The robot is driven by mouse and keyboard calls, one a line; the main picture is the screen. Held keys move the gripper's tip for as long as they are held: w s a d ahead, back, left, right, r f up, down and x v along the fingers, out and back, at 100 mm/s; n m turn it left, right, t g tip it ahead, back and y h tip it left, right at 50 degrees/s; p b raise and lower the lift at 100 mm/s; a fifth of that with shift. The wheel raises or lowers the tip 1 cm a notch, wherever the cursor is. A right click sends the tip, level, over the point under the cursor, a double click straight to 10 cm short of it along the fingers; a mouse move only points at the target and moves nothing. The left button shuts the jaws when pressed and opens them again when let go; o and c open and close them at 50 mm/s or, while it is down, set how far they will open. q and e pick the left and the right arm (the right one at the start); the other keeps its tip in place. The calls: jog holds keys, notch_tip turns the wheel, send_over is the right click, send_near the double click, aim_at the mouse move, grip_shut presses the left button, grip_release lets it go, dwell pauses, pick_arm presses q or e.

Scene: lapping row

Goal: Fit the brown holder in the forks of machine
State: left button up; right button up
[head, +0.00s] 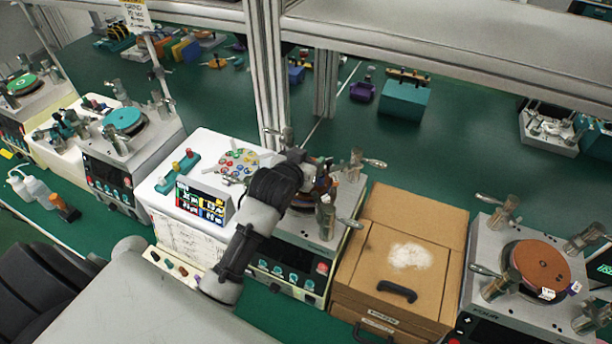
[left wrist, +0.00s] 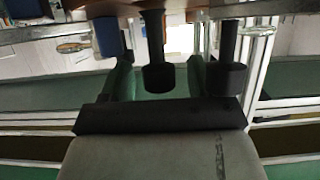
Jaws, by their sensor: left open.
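My left gripper (head: 312,168) is over the middle machine (head: 292,242), and its arm hides much of that machine's top. In the left wrist view the dark green fingers of my left gripper (left wrist: 159,72) stand apart. A black cylinder (left wrist: 157,70) shows between the fingers in the picture; I cannot tell whether they touch it. A second black cylinder (left wrist: 225,75) is to the right. A brown disc (head: 302,203) shows partly beneath my gripper. I cannot pick out the brown holder or the forks for certain. My right gripper is not in view.
A cardboard drawer box (head: 425,240) stands directly right of the middle machine. Another machine (head: 535,275) with a brown disc is further right. A white unit (head: 190,205) with coloured parts is on the left. A metal upright (head: 268,75) rises close behind my gripper.

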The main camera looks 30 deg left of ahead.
pick_arm(q)
grip_shut()
jog(key=shift+r, duration=0.1)
dwell(0.3)
